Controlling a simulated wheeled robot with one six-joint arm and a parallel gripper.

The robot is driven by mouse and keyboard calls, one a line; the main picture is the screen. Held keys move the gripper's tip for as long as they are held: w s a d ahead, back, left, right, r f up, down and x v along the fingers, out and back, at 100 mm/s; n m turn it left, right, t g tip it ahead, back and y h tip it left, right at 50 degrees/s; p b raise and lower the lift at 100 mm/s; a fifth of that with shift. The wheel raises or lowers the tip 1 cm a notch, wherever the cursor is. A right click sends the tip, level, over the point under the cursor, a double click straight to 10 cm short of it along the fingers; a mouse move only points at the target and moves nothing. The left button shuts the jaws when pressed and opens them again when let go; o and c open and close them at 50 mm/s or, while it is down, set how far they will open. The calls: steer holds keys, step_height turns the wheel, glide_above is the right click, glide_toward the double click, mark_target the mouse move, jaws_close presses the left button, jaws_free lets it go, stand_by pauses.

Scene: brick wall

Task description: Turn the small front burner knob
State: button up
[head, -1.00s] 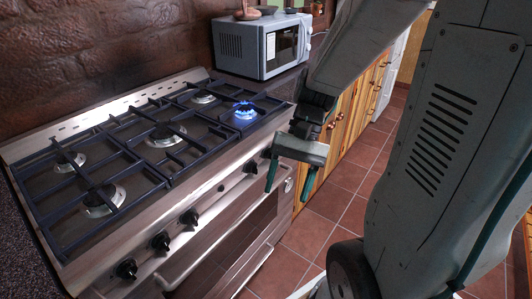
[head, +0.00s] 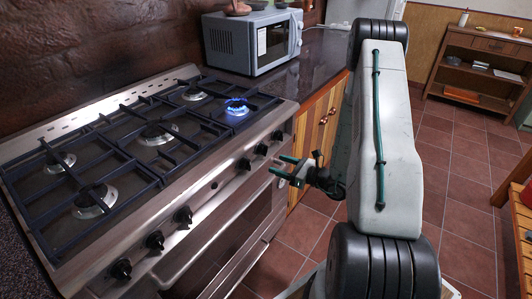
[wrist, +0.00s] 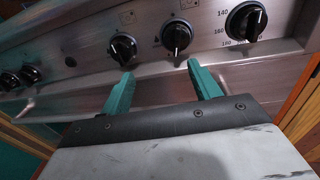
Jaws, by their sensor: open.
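The stove's front panel carries a row of black knobs. The right-hand group shows a left knob (head: 244,164), a middle knob (head: 262,149) and a right knob (head: 277,136). In the wrist view these are the left knob (wrist: 122,48), the middle knob (wrist: 176,37) and the right knob (wrist: 246,20), which has temperature numbers. Which one is the small front burner's knob, I cannot tell. The front right burner (head: 237,106) has a blue flame. My gripper (head: 280,164) is open and empty, its green fingers pointing at the panel. In the wrist view, the fingertips (wrist: 160,67) are just below the left and middle knobs.
More knobs (head: 155,240) line the panel to the left. An oven handle (head: 215,225) runs below them. A microwave (head: 252,40) stands on the dark counter (head: 318,55) to the right. Tiled floor (head: 460,180) is open on the right.

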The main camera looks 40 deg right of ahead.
mark_target(266, 152)
steer(key=shift+m+t+h, duration=0.4)
steer(key=shift+t+h, duration=0.1)
steer(key=shift+h, duration=0.1)
steer(key=w, duration=0.5)
steer(key=w+r, duration=0.1)
steer(key=w, duration=0.2)
steer(key=shift+w+a, duration=0.15)
steer(key=shift+a, duration=0.15)
steer(key=shift+f, duration=0.1)
steer(key=c, duration=1)
